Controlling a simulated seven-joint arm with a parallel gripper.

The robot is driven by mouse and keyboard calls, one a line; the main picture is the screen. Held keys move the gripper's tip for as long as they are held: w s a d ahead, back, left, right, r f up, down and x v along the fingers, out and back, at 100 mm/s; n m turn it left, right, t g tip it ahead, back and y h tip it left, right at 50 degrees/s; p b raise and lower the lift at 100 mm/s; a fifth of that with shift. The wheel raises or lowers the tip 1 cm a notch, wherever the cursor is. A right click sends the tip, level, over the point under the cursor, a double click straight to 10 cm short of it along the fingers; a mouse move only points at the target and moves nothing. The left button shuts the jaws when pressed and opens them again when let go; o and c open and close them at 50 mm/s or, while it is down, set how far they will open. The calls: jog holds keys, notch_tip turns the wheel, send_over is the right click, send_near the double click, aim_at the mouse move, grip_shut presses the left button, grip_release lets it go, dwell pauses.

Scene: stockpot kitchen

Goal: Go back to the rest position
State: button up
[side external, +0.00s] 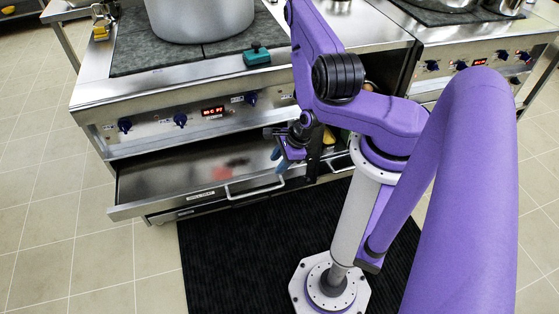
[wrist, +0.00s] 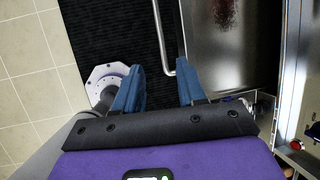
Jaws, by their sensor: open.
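My gripper (wrist: 158,85) is open, its two blue fingers apart with nothing between them in the wrist view. In the side view my gripper (side external: 280,160) hangs at the right part of the open drawer (side external: 160,177), close to the drawer's front handle (side external: 255,191). I cannot tell whether it touches the drawer. In the wrist view the handle (wrist: 160,40) runs just beyond the fingers. A reddish patch (side external: 228,172) lies on the drawer's bare metal floor, and it also shows in the wrist view (wrist: 226,12).
A large stockpot (side external: 200,18) stands on the cooktop above the drawer. A teal block-like item (side external: 257,55) lies near the counter's front edge. A yellow item (side external: 101,28) is at the left corner. A black mat (side external: 235,250) covers the floor in front.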

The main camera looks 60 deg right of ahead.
jog(key=w+d+r+n+g, duration=0.25)
jog(key=w+r+n, duration=0.45)
jog(key=n, duration=0.5)
jog(key=w+a+r+n+h, duration=0.2)
jog(key=a+r+n, duration=0.4)
jog(key=r+n, duration=0.3)
jog(key=s+a+r+n+g, duration=0.1)
jog(key=s+a+r+n, duration=0.65)
jog(key=r+n, duration=0.2)
jog(key=s+r+n, duration=0.8)
jog(key=s, duration=0.5)
jog(key=shift+s+d+r+n+g+y, duration=0.15)
jog(key=shift+s+r+n+g+y, duration=0.05)
jog(key=shift+s+n+g+y, duration=0.2)
